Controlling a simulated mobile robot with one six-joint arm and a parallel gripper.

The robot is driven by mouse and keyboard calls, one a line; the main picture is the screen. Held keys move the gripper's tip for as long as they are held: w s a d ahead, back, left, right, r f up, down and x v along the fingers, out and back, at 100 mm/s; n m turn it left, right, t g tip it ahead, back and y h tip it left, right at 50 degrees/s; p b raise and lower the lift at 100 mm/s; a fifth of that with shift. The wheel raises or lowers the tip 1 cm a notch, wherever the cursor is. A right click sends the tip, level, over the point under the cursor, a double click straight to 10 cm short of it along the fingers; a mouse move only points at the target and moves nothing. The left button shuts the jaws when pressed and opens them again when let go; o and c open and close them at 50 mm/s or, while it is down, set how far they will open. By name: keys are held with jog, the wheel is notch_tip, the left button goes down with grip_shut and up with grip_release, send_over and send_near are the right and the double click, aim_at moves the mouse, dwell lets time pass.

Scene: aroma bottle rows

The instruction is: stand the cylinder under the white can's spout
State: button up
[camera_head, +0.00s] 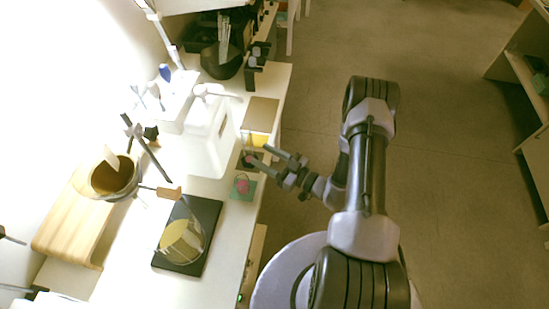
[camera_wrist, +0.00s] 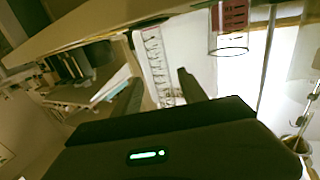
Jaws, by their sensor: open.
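The white can (camera_head: 207,138) stands on the bench in the head view, left of my gripper (camera_head: 258,153). A clear cylinder with dark scale marks (camera_wrist: 156,60) shows in the wrist view, between the two fingers of my gripper (camera_wrist: 158,90). The fingers stand apart, one on each side of it, and I cannot tell whether either touches it. In the head view the fingertips reach over the bench's right edge, beside the can.
A green square with a pink spot (camera_head: 242,187) lies just in front of my gripper. A yellow item (camera_head: 257,139) is behind it. A dark plate with a yellow round dish (camera_head: 183,242) lies nearer.

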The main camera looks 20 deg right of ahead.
jog(key=v, duration=0.5)
jog(key=s+a+r+n+g+y, duration=0.1)
jog(key=s+a+r+n+g, duration=0.2)
jog(key=a+r+n+g, duration=0.55)
jog(key=s+a+r+n+g, duration=0.15)
jog(key=r+n, duration=0.45)
jog(key=n, duration=0.8)
jog(key=s+a+r+n+g+y, duration=0.1)
jog(key=s+a+r+n+g, duration=0.3)
jog(key=r+n, duration=0.55)
jog(key=s+d+r+n+t+h, duration=0.1)
jog(key=s+r+n+h, duration=0.3)
jog(key=n, duration=1)
jog(key=s+d+r+n+t+h, duration=0.2)
jog(key=s+r+n+t+h, duration=0.1)
jog(key=n, duration=1.2)
notch_tip(320, 180, up, 2)
jog(key=s+h, duration=0.1)
jog(key=h, duration=0.2)
jog(key=shift+d+t+p, duration=0.3)
jog(key=shift+t+p, duration=0.05)
jog(key=shift+t, duration=0.05)
